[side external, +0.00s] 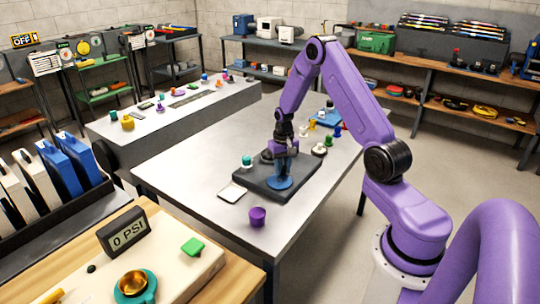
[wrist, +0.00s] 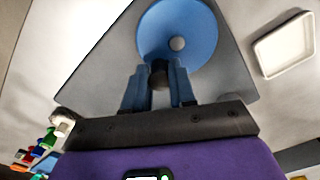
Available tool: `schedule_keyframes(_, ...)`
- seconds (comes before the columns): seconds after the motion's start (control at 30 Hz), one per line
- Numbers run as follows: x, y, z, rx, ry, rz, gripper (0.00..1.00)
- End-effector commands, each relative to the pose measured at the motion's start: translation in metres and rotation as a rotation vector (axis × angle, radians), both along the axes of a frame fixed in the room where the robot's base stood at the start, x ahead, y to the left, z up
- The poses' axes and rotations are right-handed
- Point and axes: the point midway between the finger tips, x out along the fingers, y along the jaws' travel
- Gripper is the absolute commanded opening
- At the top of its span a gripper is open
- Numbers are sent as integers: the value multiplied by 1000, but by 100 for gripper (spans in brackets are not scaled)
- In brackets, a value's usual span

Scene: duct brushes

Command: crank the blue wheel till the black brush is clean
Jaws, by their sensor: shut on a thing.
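The blue wheel (side external: 278,184) lies flat on a dark grey base plate (side external: 255,181) on the near table. It also shows in the wrist view (wrist: 195,50), with a pale hub at its middle. My gripper (side external: 284,168) is over the wheel, pointing down. In the wrist view its blue fingers (wrist: 159,84) are shut on a dark knob (wrist: 160,73) at the wheel's edge. A dark round thing (side external: 266,156) sits behind my gripper on the plate. It may be the black brush, but its bristles and any dirt on it cannot be made out.
A shallow white tray (side external: 232,192) lies left of the plate, and a purple cup (side external: 257,216) stands in front of it. A teal-topped white item (side external: 247,161) is at the plate's back left. Several small coloured items stand behind on the right. The table's left part is clear.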

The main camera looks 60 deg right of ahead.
Motion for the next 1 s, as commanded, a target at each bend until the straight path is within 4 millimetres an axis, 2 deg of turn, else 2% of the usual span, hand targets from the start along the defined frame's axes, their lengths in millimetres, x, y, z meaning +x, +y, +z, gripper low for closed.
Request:
schedule_keyframes(0.1,7,4,1,0,-1,3,8)
schedule_keyframes(1.0,13,17,-3,6,13,4,8)
